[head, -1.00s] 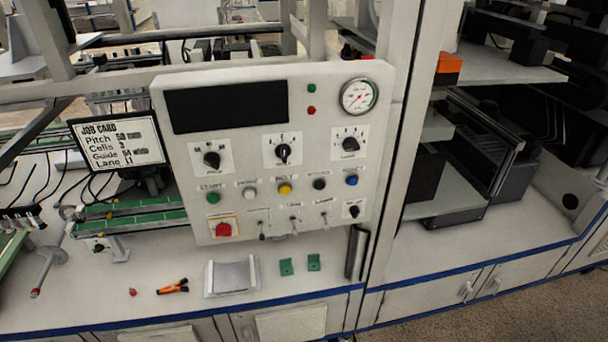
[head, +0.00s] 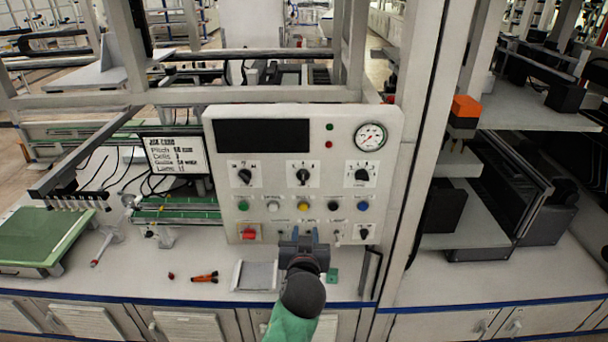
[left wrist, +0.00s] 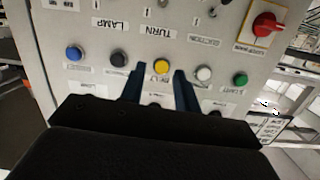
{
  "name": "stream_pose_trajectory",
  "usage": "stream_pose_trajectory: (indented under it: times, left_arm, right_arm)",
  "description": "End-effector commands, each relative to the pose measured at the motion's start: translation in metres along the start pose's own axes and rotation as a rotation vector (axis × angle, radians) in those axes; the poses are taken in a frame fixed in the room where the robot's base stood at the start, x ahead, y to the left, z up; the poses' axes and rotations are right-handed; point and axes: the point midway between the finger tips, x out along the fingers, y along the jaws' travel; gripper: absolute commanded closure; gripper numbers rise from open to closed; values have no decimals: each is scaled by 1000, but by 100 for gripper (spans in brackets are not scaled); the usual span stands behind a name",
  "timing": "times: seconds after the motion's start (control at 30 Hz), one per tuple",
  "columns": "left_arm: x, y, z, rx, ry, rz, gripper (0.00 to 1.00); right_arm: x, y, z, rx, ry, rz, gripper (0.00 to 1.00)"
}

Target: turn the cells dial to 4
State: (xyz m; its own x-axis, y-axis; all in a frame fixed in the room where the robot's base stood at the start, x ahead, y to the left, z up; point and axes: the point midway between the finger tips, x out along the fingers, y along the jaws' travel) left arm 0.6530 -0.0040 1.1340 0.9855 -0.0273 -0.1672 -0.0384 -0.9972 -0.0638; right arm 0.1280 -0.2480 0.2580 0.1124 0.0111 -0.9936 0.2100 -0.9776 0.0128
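The control panel (head: 270,208) stands upright with three black dials in a row: left dial (head: 244,176), middle dial (head: 303,176) and right dial (head: 361,175). Their labels are too small to read surely, so I cannot confirm which is the cells dial. The middle dial's pointer looks near vertical. My left gripper (head: 305,236) is open and empty, in front of the panel's lower middle, below the dials. In the left wrist view, upside down, the open blue fingers (left wrist: 159,72) flank the yellow button (left wrist: 162,67); dials below are mostly hidden. My right gripper is out of view.
Several coloured buttons, including the yellow one (head: 303,206), sit under the dials. A red switch (head: 249,234) is at lower left, with toggles beside it. A gauge (head: 370,137) is at upper right. A job card (head: 177,155) stands left. A grey tray (head: 255,275) lies below the panel.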

Motion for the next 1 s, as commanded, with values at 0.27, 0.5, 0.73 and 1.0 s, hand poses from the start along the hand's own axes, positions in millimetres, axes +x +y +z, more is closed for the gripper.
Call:
stream_pose_trajectory:
  times: [0.27, 0.5, 0.73, 1.0]
  left_arm:
    - [-37, -9, -106, -63, 161, -32, 68]
    - [-17, -11, -118, -64, 169, -34, 68]
    - [16, -12, -123, -64, 168, -34, 68]
    - [36, -13, -122, -65, 168, -34, 68]
  right_arm:
    - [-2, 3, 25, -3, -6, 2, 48]
    - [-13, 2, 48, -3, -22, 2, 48]
    - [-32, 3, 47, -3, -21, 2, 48]
    - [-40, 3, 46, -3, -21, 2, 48]
